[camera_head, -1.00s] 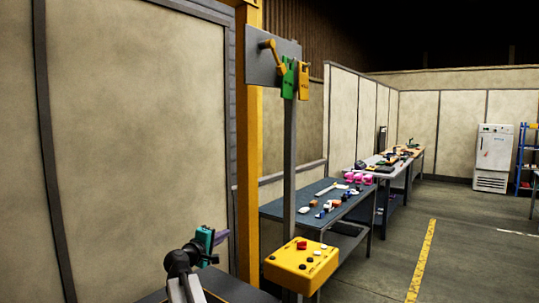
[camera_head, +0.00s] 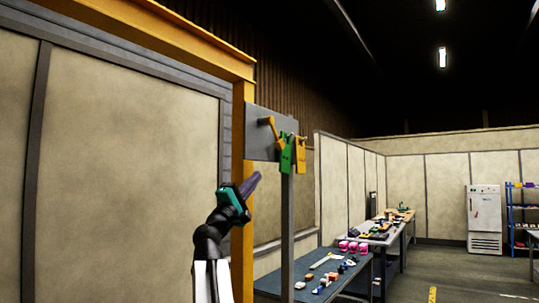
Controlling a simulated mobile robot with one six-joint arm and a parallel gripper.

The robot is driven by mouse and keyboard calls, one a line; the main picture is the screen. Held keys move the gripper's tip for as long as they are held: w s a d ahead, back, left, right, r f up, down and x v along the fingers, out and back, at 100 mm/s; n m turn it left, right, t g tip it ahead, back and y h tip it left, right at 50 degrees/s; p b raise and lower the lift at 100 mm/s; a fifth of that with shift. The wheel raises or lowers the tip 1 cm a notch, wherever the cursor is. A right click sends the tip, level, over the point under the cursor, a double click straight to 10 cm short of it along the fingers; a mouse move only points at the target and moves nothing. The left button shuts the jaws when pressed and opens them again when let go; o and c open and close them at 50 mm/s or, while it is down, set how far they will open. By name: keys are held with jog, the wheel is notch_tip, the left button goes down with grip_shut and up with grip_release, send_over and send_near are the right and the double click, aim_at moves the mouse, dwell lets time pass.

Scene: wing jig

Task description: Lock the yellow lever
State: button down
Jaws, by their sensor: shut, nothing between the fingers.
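The yellow lever (camera_head: 274,131) is mounted on a grey plate (camera_head: 262,148) on a grey post, beside the yellow frame. Its knob end is at the upper left and its arm slants down to the right. A green tag (camera_head: 286,158) and a yellow tag (camera_head: 299,154) hang at the plate's right side, next to the lever's lower end. My gripper (camera_head: 254,181), with a teal body and purple fingers, is shut and empty. In the picture it is below and left of the lever, pointing up and right, apart from it. Depth between them is hard to tell.
The yellow frame (camera_head: 242,215) stands just behind my gripper. The grey post (camera_head: 287,230) runs down below the plate. A workbench (camera_head: 275,284) with small parts stands to the lower right. A white cabinet (camera_head: 485,222) and a blue shelf are far right.

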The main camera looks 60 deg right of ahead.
jog(key=shift+s+r, duration=0.25)
jog(key=shift+r, duration=0.2)
jog(key=shift+w, duration=0.1)
jog(key=p, duration=0.5)
send_near(278, 148)
jog(key=x, duration=0.4)
jog(key=shift+d+r, duration=0.15)
jog(key=shift+r, duration=0.05)
jog(key=shift+p+x, duration=0.7)
jog(key=shift+x, duration=0.25)
jog(key=shift+d, duration=0.1)
jog(key=shift+d+f+b, duration=0.1)
jog(key=shift+b, duration=0.25)
